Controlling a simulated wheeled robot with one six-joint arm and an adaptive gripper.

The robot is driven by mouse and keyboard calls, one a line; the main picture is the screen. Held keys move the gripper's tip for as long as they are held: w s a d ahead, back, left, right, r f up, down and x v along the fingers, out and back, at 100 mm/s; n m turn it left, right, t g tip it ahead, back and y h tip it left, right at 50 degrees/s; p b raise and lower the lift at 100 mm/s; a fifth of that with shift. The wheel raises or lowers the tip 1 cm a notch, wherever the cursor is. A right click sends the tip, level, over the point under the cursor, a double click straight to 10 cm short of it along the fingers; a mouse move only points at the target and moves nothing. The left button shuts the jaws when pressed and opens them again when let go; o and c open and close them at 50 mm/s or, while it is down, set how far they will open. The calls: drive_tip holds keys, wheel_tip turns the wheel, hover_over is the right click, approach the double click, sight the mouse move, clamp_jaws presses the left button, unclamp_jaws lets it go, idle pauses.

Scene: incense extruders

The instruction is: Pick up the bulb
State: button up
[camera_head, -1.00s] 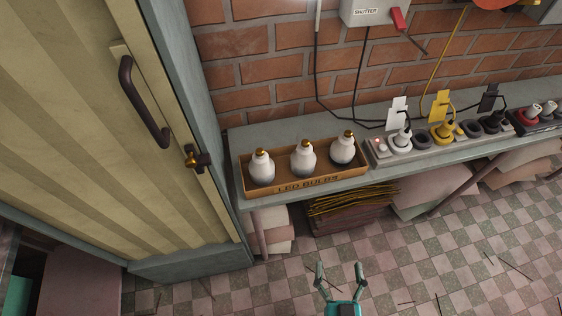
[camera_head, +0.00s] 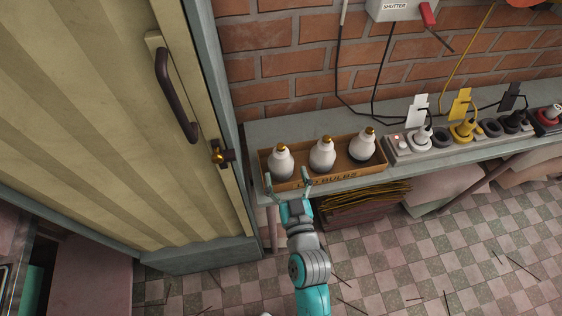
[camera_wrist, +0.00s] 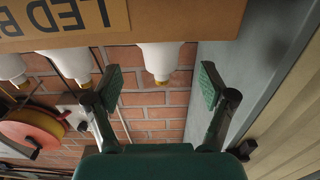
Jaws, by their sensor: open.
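Three white bulbs with gold caps stand in a cardboard tray marked LED BULBS (camera_head: 350,176) on the grey shelf. They are the left bulb (camera_head: 281,163), the middle bulb (camera_head: 322,156) and the right bulb (camera_head: 363,146). My gripper (camera_head: 288,183) is open and empty at the tray's front edge, by the left bulb. In the wrist view, which is upside down, the left bulb (camera_wrist: 161,60) shows beyond and between the open fingers (camera_wrist: 158,88), not gripped. The tray front (camera_wrist: 190,18) hides part of it.
A power strip (camera_head: 398,152) with several plugs sits right of the tray on the shelf (camera_head: 258,134). A ribbed door with a dark handle (camera_head: 177,95) stands close at left. A brick wall (camera_head: 290,85) is behind. Tiled floor lies in front.

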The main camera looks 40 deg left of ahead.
sight(283, 165)
drive_tip(key=shift+x, duration=3.15)
drive_tip(key=shift+s+f, duration=0.1)
drive_tip(key=c, duration=1.1)
